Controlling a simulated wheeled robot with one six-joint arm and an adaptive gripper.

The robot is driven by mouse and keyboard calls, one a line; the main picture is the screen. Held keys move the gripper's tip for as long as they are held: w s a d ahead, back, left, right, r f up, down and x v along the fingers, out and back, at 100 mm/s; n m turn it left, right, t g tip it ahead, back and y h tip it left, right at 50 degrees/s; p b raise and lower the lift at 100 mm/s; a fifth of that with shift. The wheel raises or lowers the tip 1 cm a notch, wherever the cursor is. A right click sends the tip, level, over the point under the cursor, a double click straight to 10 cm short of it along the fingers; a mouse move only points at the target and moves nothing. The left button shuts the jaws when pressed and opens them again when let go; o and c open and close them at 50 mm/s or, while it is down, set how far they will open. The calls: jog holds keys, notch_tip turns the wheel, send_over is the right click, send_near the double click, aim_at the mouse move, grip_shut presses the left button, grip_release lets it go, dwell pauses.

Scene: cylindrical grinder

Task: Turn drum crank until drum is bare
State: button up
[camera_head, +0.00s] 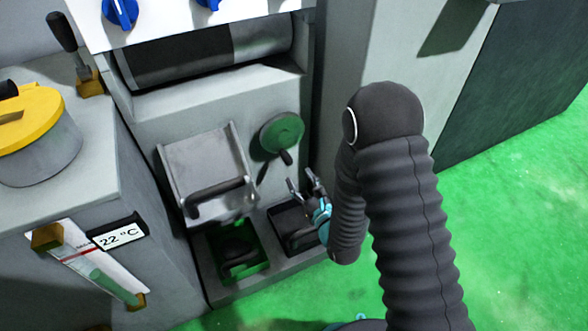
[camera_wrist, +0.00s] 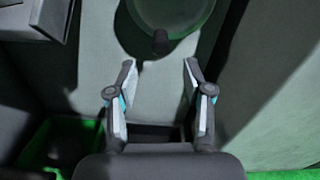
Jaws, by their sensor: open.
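The drum (camera_head: 262,42) lies sideways in a slot near the top of the machine. Its longer left part is dark and its right part is lighter grey. The drum crank, a green disc (camera_head: 281,131) with a short black handle (camera_head: 286,157), is on the machine's front face below the drum's right end. The disc also shows at the top of the wrist view (camera_wrist: 172,12), with the handle (camera_wrist: 160,42) at its lower edge. My gripper (camera_head: 301,179) is open and empty, just below the handle. In the wrist view, the fingers (camera_wrist: 159,64) are spread apart, with the handle beyond their tips.
A metal tray with a black handle (camera_head: 205,165) is left of the crank. Below are a green-lined bin (camera_head: 262,269) and a dark bin (camera_head: 283,214). A yellow-lidded pot (camera_head: 40,140) and lever (camera_head: 63,35) stand at left. Green floor (camera_head: 520,200) is open at right.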

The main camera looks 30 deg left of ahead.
jog(key=shift+v, duration=0.8)
